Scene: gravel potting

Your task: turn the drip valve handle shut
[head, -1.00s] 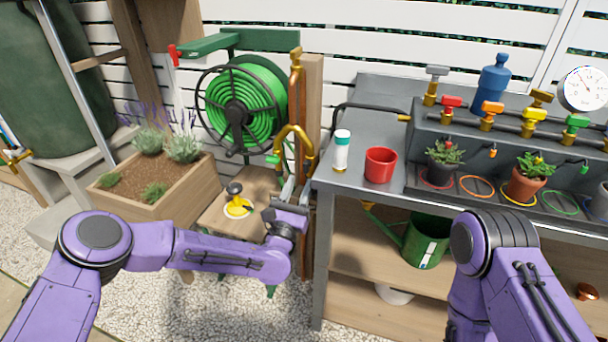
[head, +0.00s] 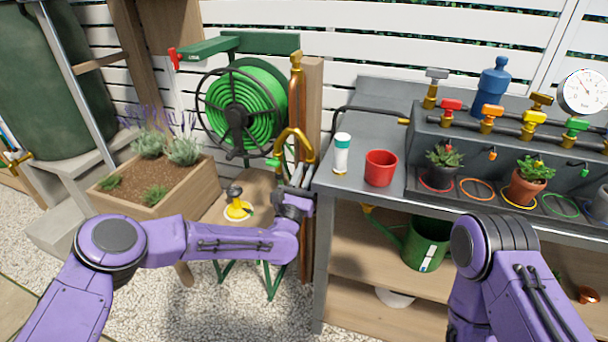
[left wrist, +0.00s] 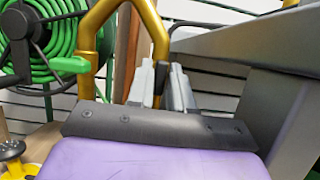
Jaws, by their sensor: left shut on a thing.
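A brass gooseneck tap (head: 290,133) stands left of the bench, with a green lever (head: 272,162) on its left side. The lever also shows in the left wrist view (left wrist: 70,64). My left gripper (head: 300,180) is at the tap's outlet side. In the left wrist view its grey fingers (left wrist: 163,85) are on either side of the dark end of the spout and shut on it. The green lever is apart from the fingers. Valves with red (head: 451,104), orange (head: 492,110), yellow (head: 535,115) and green (head: 577,124) handles line the bench manifold. My right gripper is out of view.
The grey bench (head: 345,185) edge is close right of my left gripper. A white bottle (head: 341,155) and a red cup (head: 380,168) stand on it. A hose reel (head: 240,105) is behind the tap. A yellow item (head: 238,209) sits on a stool, left of my gripper.

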